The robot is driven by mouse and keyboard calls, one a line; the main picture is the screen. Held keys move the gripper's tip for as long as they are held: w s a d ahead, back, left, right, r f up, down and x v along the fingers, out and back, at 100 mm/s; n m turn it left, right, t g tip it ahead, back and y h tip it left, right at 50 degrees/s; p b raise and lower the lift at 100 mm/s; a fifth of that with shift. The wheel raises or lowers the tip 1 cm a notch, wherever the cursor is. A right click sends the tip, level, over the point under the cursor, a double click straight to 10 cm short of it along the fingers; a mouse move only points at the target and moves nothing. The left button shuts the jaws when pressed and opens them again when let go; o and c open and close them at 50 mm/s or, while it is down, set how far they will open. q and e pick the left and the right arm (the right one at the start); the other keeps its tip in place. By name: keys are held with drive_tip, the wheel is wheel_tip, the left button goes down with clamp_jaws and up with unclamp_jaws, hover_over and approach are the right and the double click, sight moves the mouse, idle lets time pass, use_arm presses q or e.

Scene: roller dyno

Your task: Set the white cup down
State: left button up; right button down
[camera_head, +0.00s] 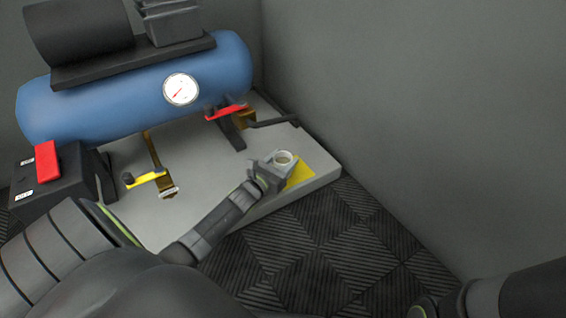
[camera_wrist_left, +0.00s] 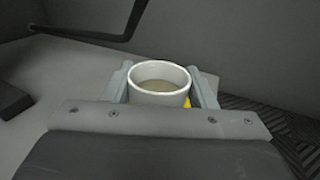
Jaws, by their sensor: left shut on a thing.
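The white cup (camera_head: 284,158) is upright between the fingers of my left gripper (camera_head: 276,163), at the right end of the grey platform in the head view. In the left wrist view the cup (camera_wrist_left: 160,83) shows from above with a dull brownish-grey inside, one finger on each side. My left gripper (camera_wrist_left: 163,90) is shut on it. A yellow patch (camera_head: 300,174) lies on the platform below and beside the cup. I cannot tell whether the cup's base touches it. My right arm shows only in part at the lower right; its fingers cannot be made out.
A blue tank (camera_head: 130,90) with a gauge (camera_head: 181,89) stands on the grey platform (camera_head: 215,170). A red-handled valve (camera_head: 226,112), a yellow-handled valve (camera_head: 146,178) and a black box (camera_head: 75,185) are to the left. The platform's edge drops to a dark tiled floor (camera_head: 335,240).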

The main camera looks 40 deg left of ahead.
use_arm(q)
drive_tip(key=o, duration=1)
drive_tip(key=shift+f, duration=0.1)
drive_tip(key=shift+c, duration=0.2)
drive_tip(key=shift+r, duration=0.2)
drive_tip(key=s+p, duration=0.6)
drive_tip(key=s, duration=0.5)
drive_tip(key=shift+s, duration=0.55)
